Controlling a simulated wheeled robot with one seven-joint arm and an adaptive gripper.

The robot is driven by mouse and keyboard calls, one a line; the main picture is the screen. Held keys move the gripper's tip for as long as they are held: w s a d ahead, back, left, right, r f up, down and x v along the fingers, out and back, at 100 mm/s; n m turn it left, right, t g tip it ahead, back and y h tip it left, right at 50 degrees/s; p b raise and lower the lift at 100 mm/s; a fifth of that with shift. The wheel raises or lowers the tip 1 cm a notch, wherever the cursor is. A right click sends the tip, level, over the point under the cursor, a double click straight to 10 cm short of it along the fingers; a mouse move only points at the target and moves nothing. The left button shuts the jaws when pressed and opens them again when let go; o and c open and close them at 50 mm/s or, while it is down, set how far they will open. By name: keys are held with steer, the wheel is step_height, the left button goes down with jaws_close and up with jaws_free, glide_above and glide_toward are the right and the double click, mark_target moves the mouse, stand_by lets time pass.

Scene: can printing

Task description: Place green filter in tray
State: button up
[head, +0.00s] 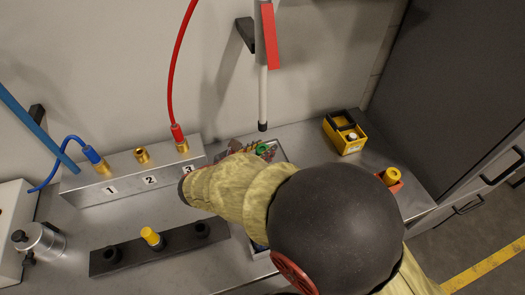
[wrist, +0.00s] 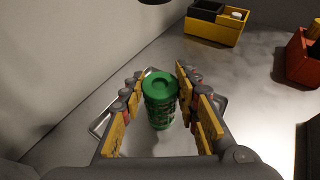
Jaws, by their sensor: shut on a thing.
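The green filter (wrist: 160,100) is a ribbed green cylinder with a round cap. It stands upright between the yellow-padded fingers of my gripper (wrist: 158,105), which is shut on it. In the head view only the top of the green filter (head: 263,149) shows, beyond my arm. The metal tray (wrist: 101,124) shows its rim on both sides of the filter in the wrist view. In the head view the tray (head: 281,152) is mostly hidden by my arm. The filter is over the tray area; I cannot tell whether its base touches the tray.
A yellow-and-black box (head: 345,135) stands right of the tray, and a red-orange holder with a yellow part (head: 394,180) is farther right. A numbered fitting block (head: 135,172) and a black bar with a yellow filter (head: 151,238) are at left. A white-and-red rod (head: 264,90) hangs above.

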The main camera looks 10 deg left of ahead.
steer(key=shift+f, duration=0.1)
steer(key=o, duration=1.1)
steer(key=shift+o, duration=0.2)
steer(key=shift+s+a+r, duration=0.15)
steer(key=shift+s+r, duration=0.05)
steer(key=shift+r, duration=0.15)
steer(key=p+v, duration=0.3)
steer(key=v, duration=0.8)
steer(key=shift+s+p, duration=0.25)
steer(key=shift+p, duration=0.15)
